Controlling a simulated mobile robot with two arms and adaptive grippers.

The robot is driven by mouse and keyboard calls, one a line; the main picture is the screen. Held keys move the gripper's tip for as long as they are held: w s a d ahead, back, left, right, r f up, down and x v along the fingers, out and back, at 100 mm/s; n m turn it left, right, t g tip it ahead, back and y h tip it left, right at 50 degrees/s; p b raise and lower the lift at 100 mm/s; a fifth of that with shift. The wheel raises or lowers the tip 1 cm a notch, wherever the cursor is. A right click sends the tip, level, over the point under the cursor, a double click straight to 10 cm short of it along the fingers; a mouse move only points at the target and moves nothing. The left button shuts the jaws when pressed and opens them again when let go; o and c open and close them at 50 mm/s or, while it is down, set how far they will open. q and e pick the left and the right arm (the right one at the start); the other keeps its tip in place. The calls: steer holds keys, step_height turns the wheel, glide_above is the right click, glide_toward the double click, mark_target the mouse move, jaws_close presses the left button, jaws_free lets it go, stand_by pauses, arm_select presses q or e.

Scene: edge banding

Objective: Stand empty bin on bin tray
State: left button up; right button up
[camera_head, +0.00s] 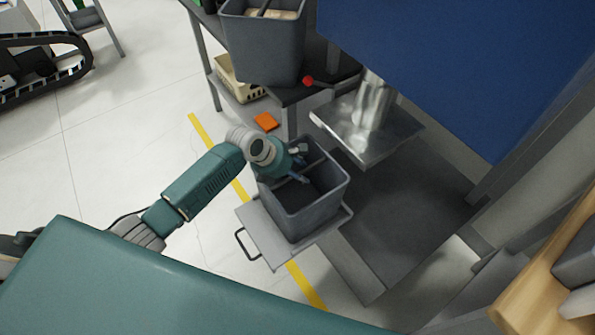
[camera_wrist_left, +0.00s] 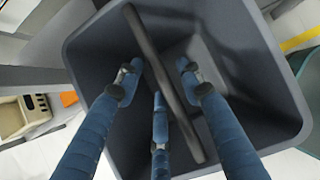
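A dark grey bin (camera_head: 318,213) stands upright on the light grey bin tray (camera_head: 258,232), a flat plate with a black handle on its near left side. The bin's inside looks empty, with a bar handle (camera_head: 312,168) across its top. My left gripper (camera_head: 299,165) is over the bin's mouth. In the left wrist view, the bin (camera_wrist_left: 235,60) fills most of the picture. The bar handle (camera_wrist_left: 150,50) runs between the spread blue fingers of my left gripper (camera_wrist_left: 158,88), which look apart and not closed on it. My right gripper is not in view.
Another grey bin (camera_head: 262,45) with contents sits on a dark bench behind. A metal spout with a plate (camera_head: 368,125) and a large blue panel (camera_head: 470,60) are close behind the bin on the right. An orange item (camera_head: 266,121) and a beige crate (camera_head: 235,80) are beyond.

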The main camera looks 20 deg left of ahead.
arm_select(q)
steer(key=shift+r, duration=0.1)
steer(key=p+v, duration=0.1)
steer(key=v, duration=1.1)
